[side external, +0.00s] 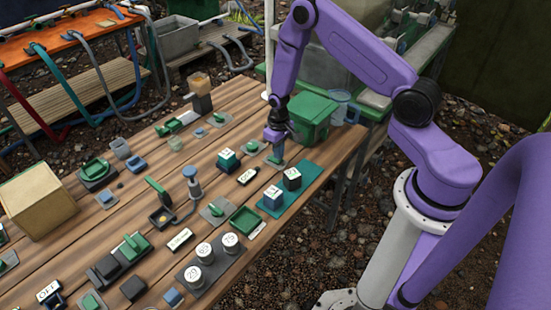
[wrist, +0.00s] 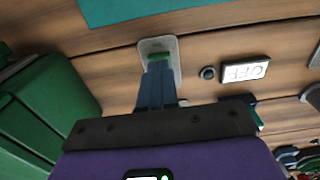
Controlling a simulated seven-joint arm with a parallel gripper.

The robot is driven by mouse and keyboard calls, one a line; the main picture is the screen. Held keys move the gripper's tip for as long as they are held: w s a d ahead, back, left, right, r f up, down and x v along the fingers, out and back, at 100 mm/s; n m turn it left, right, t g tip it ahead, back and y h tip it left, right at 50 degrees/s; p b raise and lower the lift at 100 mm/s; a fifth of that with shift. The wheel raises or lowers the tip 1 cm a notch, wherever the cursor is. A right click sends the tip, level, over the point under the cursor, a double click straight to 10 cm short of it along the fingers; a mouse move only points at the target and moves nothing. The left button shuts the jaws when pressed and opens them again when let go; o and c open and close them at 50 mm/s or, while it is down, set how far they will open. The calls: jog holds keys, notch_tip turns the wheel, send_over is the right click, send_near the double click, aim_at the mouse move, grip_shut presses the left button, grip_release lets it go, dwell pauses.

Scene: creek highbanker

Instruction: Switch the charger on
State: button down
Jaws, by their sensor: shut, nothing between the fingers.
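A small grey plate with a green switch part (wrist: 160,58) lies on the wooden table. Beside it are a small dark round indicator (wrist: 208,73) and a white label reading OFF (wrist: 245,70); the label also shows in the side view (side external: 247,176). My gripper (wrist: 159,70) is shut and empty, its blue fingertips at or just above the green part. In the side view my gripper (side external: 276,158) points down at that plate. The fingers hide part of the switch, and I cannot tell if they touch it. A teal mat (side external: 308,183) holds two labelled blocks nearby.
A green lidded bin (side external: 313,112) stands close behind my gripper. A green tray (side external: 245,220) lies toward the front. Bare planks show between them.

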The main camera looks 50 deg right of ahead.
jog(key=shift+f, duration=0.7)
dwell(0.4)
jog(key=shift+r, duration=3.55)
